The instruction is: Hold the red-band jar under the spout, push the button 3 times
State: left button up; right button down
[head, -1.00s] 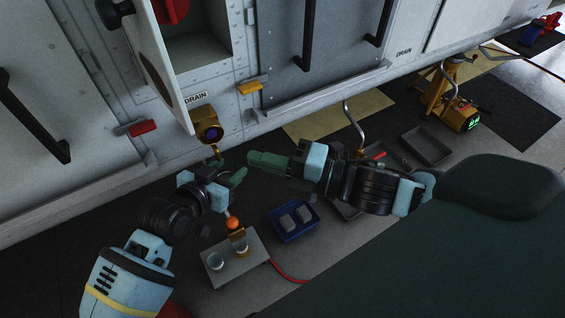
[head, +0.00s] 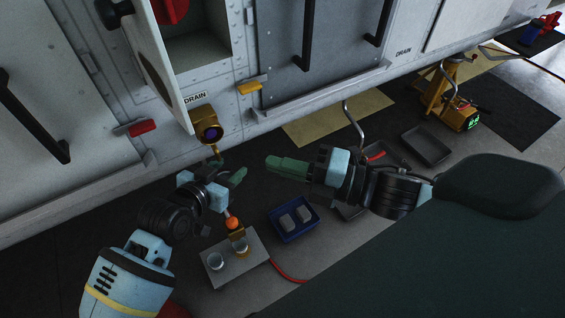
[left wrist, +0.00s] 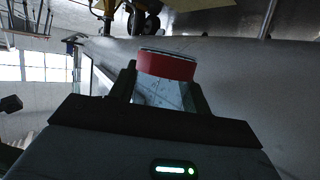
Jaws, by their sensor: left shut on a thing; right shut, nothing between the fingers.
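My left gripper (head: 229,171) is just below the brass drain fitting (head: 205,119) on the white wall. In the left wrist view it is shut on the red-band jar (left wrist: 167,66), whose red band shows between the fingers. In the head view the jar is hidden or too small to make out. The fitting has a purple round face that looks like the button (head: 210,134) and a small spout (head: 216,152) hanging beneath it. I cannot tell whether the jar is exactly under the spout. My right gripper (head: 270,163) is shut and empty, to the right of the spout and apart from it.
An open white hatch door (head: 160,70) hangs above left of the fitting.

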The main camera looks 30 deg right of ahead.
dwell(0.3)
jog(key=shift+s+r, duration=0.2)
jog(key=shift+s, duration=0.6)
jog(key=shift+w, duration=0.1)
send_near(209, 131)
jog(key=w+a, duration=0.2)
jog(key=a, duration=0.1)
jog(key=w+a, duration=0.1)
jog(key=a, duration=0.1)
jog(key=shift+f, duration=0.35)
jog(key=shift+w, duration=0.65)
